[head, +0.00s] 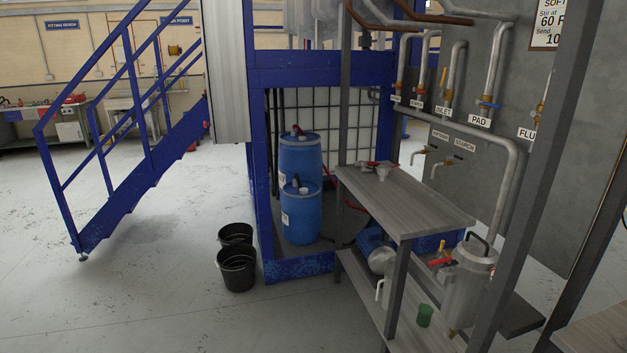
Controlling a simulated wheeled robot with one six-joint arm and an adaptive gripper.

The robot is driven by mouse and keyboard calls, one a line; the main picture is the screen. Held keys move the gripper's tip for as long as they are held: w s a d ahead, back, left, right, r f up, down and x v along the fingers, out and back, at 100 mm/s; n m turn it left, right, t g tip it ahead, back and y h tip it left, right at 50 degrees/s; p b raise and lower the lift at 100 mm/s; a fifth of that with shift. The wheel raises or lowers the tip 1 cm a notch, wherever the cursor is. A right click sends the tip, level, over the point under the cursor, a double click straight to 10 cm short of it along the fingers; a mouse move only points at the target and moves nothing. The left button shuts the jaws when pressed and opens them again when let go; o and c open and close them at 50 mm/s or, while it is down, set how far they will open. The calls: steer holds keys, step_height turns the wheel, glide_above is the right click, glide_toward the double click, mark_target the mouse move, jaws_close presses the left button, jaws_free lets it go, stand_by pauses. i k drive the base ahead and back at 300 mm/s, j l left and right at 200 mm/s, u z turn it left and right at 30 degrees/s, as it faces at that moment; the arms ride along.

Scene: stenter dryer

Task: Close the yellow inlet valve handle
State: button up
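A yellow valve handle (443,77) stands upright on a pipe of the grey wall panel, above a label (443,111) ending in "LET", whose first letters are hard to read. A second small yellow handle (441,249) stands upright beside a metal vessel (468,285) at the lower right, close to a red lever (442,262). I cannot tell from this view which one is the inlet valve. My gripper is not in view.
A grey bench (425,205) with a red-handled fitting (380,169) stands before the panel (495,170). Blue drums (300,215) sit inside a blue frame (300,268). Black buckets (237,271) stand on the floor. A grey post (540,170) crosses the right. Floor at left is open.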

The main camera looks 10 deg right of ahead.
mark_target(442, 94)
steer(key=i+j+z, duration=0.1)
steer(key=i+z, duration=0.15)
steer(key=i, duration=0.15)
steer(key=i+j+z, duration=0.15)
steer(key=i+z, duration=0.15)
steer(key=i+j+z, duration=0.25)
steer(key=i, duration=0.25)
steer(key=i+j, duration=0.2)
steer(key=j, duration=0.15)
steer(key=i+j, duration=0.2)
steer(key=j, duration=0.15)
steer(key=i+j, duration=0.2)
steer(key=j, duration=0.15)
steer(key=u, duration=0.05)
